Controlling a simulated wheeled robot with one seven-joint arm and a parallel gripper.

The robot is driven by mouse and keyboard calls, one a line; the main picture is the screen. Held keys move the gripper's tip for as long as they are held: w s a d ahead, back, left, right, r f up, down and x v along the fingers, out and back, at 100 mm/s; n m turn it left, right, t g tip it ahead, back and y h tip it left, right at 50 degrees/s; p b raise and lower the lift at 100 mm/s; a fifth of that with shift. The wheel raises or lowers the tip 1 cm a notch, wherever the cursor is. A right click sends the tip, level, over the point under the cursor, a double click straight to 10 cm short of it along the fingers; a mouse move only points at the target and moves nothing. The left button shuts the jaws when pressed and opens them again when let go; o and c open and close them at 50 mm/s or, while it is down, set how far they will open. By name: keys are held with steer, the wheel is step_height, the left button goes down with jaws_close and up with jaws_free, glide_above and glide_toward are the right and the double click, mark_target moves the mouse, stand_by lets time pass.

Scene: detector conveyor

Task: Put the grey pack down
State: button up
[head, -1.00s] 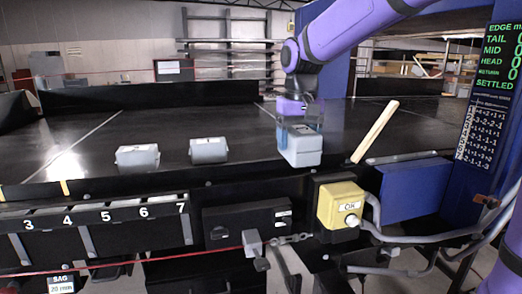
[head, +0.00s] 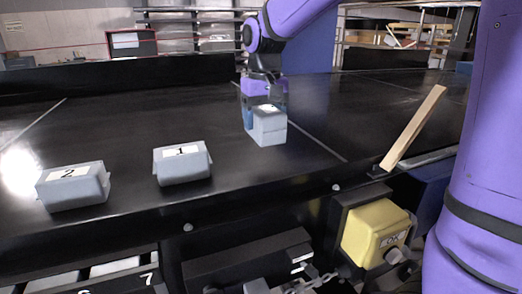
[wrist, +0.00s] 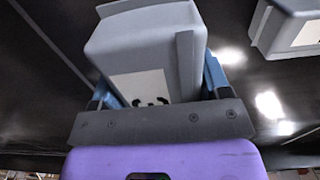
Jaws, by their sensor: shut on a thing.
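My gripper (head: 264,108) is shut on a grey pack (head: 269,132) over the black belt, right of two other packs. The held pack is a grey block with a pale label on top, partly hidden by the fingers. In the wrist view the same pack (wrist: 146,45) fills the space between the blue fingers of my gripper (wrist: 158,85). The pack looks upright and low over the belt (head: 330,110). I cannot tell whether its underside touches the surface.
Grey pack 1 (head: 183,163) and grey pack 2 (head: 72,186) stand on the belt to the left. A yellow switch box (head: 372,232) sits below the edge. The belt behind is clear.

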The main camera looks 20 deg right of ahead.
steer(key=shift+f, duration=3.7)
steer(key=shift+f, duration=0.1)
steer(key=o, duration=1.3)
